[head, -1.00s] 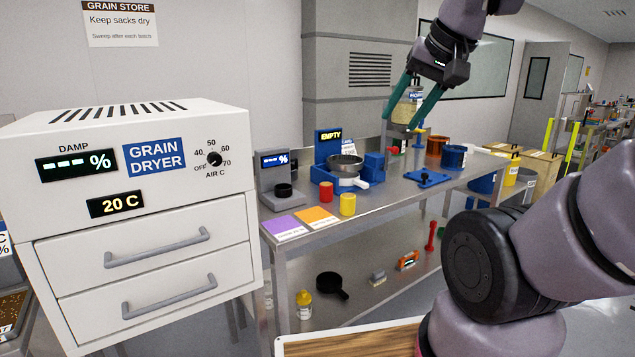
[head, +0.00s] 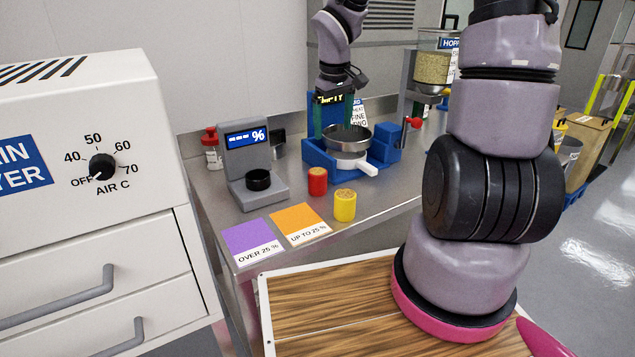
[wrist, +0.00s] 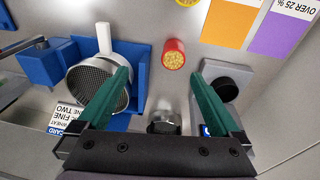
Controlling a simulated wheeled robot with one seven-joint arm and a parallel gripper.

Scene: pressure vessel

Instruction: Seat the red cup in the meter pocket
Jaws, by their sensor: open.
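The red cup (head: 317,182), filled with grain, stands upright on the steel bench between the meter and the blue sieve stand. It also shows in the wrist view (wrist: 173,55), just beyond the gap between my fingertips. The meter (head: 248,160) is grey with a lit % display. Its black round pocket (head: 258,180) looks empty, and it shows beside my right-hand finger in the wrist view (wrist: 222,89). My gripper (head: 335,122) has green fingers, open and empty, above the bench near the sieve stand. In the wrist view the gripper (wrist: 160,76) points down, fingers apart.
A yellow cup (head: 344,205) stands close to the red cup. The sieve (head: 348,140) sits in its blue stand (head: 317,160). Purple (head: 258,242) and orange (head: 300,224) cards lie at the front edge. A red-capped bottle (head: 211,150) stands behind the meter.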

